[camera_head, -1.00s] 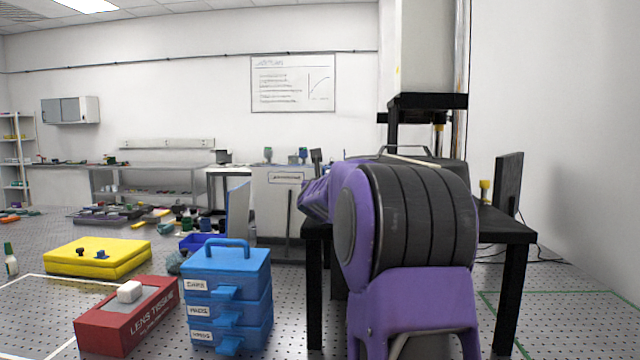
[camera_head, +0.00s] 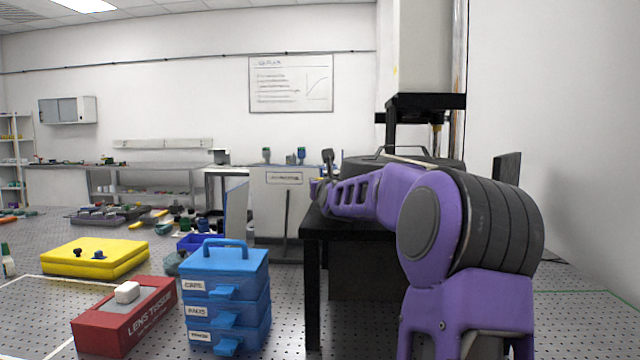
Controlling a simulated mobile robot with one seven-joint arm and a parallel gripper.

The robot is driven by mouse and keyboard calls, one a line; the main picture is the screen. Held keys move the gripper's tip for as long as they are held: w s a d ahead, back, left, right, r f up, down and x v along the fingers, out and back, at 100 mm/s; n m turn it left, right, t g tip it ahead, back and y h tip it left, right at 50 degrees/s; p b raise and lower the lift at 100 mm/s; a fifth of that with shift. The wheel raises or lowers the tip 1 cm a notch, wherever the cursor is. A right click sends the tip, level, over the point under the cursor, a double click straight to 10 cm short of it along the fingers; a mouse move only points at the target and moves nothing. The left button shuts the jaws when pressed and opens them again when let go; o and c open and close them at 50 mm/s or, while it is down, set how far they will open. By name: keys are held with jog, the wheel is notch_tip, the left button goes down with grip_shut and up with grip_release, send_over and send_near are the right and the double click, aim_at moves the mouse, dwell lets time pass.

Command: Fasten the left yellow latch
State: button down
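The left yellow latch does not show clearly; my arm covers much of the black table (camera_head: 311,265) and what stands on it. A dark instrument with a handle (camera_head: 402,151) sits on that table behind my arm. My purple arm reaches forward and left over the table. Its far end, with what looks like my gripper (camera_head: 328,158), is small and dark near the table's left edge. I cannot see its fingers well enough to tell open from shut, or whether it touches anything. A small yellowish part (camera_head: 437,128) hangs under the black bracket above the instrument.
A blue drawer stack (camera_head: 226,290), a red lens tissue box (camera_head: 125,318) and a yellow case (camera_head: 95,258) stand on the perforated surface at left. A grey cabinet (camera_head: 281,205) stands behind. A dark upright panel (camera_head: 507,167) rises at the table's right.

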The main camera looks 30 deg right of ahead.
jog(key=shift+r, duration=0.15)
jog(key=c, duration=0.6)
grip_release()
jog(key=shift+w+a+m+g+h, duration=0.15)
jog(key=shift+m+g+h, duration=0.2)
jog(key=shift+m+h, duration=0.25)
jog(key=shift+a+m+g+h, duration=0.15)
jog(key=shift+m+g+h, duration=0.25)
jog(key=shift+h, duration=0.4)
jog(key=shift+m+g+h, duration=0.55)
jog(key=shift+m+h, duration=0.15)
jog(key=shift+h, duration=0.2)
